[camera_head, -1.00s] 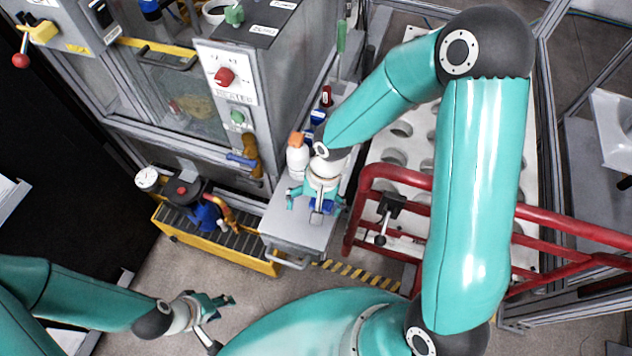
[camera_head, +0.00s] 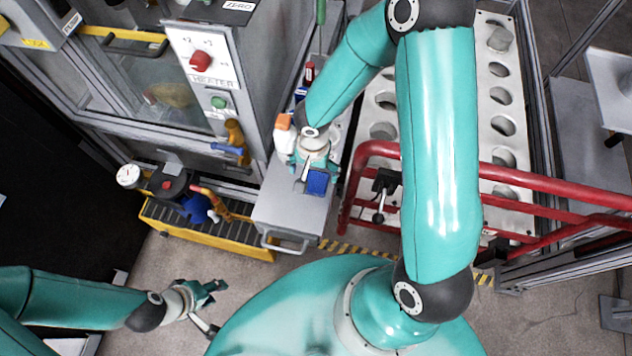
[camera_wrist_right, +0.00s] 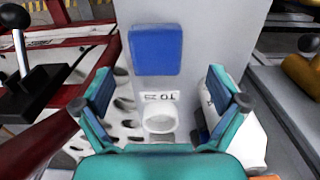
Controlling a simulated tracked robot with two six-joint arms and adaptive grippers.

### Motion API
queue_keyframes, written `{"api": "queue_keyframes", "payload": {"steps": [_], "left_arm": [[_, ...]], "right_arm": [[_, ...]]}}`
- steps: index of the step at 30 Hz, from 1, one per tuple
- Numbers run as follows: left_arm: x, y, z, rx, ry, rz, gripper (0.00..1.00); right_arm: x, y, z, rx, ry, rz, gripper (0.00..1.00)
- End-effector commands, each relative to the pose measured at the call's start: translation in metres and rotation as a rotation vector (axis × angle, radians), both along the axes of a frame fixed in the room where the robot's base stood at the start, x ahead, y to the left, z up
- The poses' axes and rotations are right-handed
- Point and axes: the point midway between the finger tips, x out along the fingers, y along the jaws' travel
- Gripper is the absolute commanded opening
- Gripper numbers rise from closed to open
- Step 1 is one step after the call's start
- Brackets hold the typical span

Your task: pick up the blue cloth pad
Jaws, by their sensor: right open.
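The blue cloth pad (camera_head: 317,182) lies flat on the grey metal shelf near its front end. In the right wrist view the pad (camera_wrist_right: 156,50) is seen in full, beyond the fingertips and between their lines. My right gripper (camera_head: 313,168) is over the shelf, just behind the pad. In its wrist view my right gripper (camera_wrist_right: 163,92) has its two fingers wide apart with nothing between them. My left gripper (camera_head: 210,306) is open and empty above the floor at lower left, far from the pad.
A white bottle with an orange cap (camera_head: 283,137) stands left of my right gripper. A white cup (camera_wrist_right: 158,122) and label are on the shelf in the wrist view. A red rail (camera_head: 375,150) and a perforated rack lie to the right. The heater cabinet (camera_head: 200,62) is at left.

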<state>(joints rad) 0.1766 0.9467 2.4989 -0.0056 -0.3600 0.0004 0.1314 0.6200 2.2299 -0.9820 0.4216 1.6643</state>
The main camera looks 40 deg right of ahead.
Motion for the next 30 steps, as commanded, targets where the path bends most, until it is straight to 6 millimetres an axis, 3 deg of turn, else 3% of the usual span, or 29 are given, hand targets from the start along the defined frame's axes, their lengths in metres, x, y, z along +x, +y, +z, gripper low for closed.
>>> {"api": "queue_keyframes", "payload": {"steps": [5, 13, 23, 30], "left_arm": [[0.0, 0.0, 0.0, 0.0, 0.0, 0.0, 0.4], [0.0, 0.0, -0.005, 0.0, 0.0, 0.0, 0.4], [0.0, 0.0, -0.005, 0.0, 0.0, 0.0, 0.4], [0.0, 0.0, -0.005, 0.0, 0.0, 0.0, 0.4]], "right_arm": [[-0.001, -0.001, -0.012, 0.001, 0.002, 0.0, 0.97], [-0.003, -0.004, -0.047, 0.001, 0.002, 0.001, 0.97], [-0.003, -0.004, -0.053, 0.001, -0.001, -0.002, 0.97], [-0.003, -0.004, -0.053, 0.0, 0.0, -0.001, 0.59]]}}
